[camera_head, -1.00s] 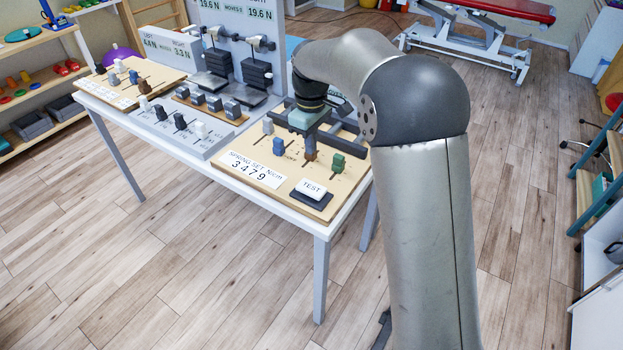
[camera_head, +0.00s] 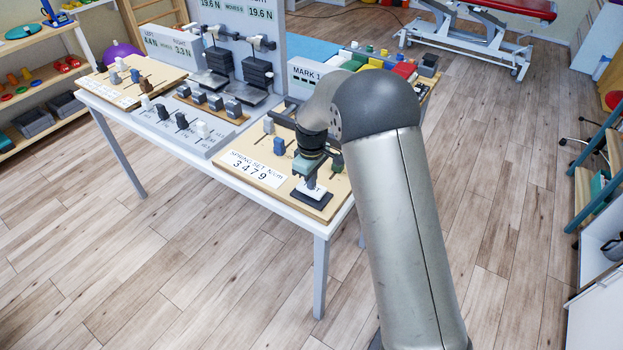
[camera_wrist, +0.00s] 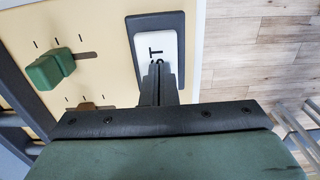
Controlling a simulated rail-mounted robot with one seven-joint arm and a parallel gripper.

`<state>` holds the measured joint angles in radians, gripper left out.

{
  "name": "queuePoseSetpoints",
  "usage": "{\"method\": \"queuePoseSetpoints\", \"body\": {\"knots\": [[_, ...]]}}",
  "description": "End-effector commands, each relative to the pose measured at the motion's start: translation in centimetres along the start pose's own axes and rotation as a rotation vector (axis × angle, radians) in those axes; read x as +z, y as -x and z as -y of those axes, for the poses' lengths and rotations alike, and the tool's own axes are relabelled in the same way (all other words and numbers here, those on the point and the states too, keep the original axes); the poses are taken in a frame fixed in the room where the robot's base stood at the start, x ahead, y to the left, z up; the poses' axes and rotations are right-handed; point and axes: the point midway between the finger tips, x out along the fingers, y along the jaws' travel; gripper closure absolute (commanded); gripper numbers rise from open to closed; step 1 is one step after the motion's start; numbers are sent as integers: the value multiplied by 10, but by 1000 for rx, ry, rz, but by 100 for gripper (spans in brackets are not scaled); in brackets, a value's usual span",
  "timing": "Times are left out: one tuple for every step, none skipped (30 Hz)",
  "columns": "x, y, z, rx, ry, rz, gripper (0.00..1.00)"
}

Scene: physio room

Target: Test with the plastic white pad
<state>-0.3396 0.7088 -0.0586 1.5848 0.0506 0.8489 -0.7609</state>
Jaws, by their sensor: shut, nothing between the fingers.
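The white TEST pad (camera_head: 313,188) sits in a dark surround (camera_head: 316,198) at the front right corner of the tan board (camera_head: 238,181). It also shows in the wrist view (camera_wrist: 157,50), with part of its lettering covered by my fingers. My gripper (camera_head: 310,185) is shut and empty, pointing down over the pad. In the wrist view its closed fingertips (camera_wrist: 159,78) overlap the pad's near part. I cannot tell whether they touch it. The board's label reads SPRING SET N/cm 3479.
A green slider knob (camera_wrist: 50,68) stands beside the fingers in the wrist view. Blue (camera_head: 279,146) and grey (camera_head: 268,125) knobs stand farther back on the board. A grey panel (camera_head: 178,125) with several knobs lies to the left. Weight stacks (camera_head: 257,74) stand behind.

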Motion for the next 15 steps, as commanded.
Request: {"method": "queuePoseSetpoints", "body": {"knots": [[0, 0, 0, 0, 0, 0, 100], [0, 0, 0, 0, 0, 0, 100], [0, 0, 0, 0, 0, 0, 100], [0, 0, 0, 0, 0, 0, 100], [0, -1, 0, 0, 0, 0, 100], [0, -4, 0, -1, 0, 1, 100], [0, -8, 0, -1, -1, 1, 100], [0, -12, 0, -1, -1, 1, 100], [0, -18, 0, -1, 0, 1, 100], [0, -22, 0, -1, 0, 1, 100], [0, -25, 0, -1, 0, 1, 100], [0, -28, 0, -1, 0, 1, 100], [0, -29, 0, -1, 0, 1, 100], [0, -29, 0, -1, 0, 1, 100], [1, -28, 1, -2, 0, 2, 100]]}}
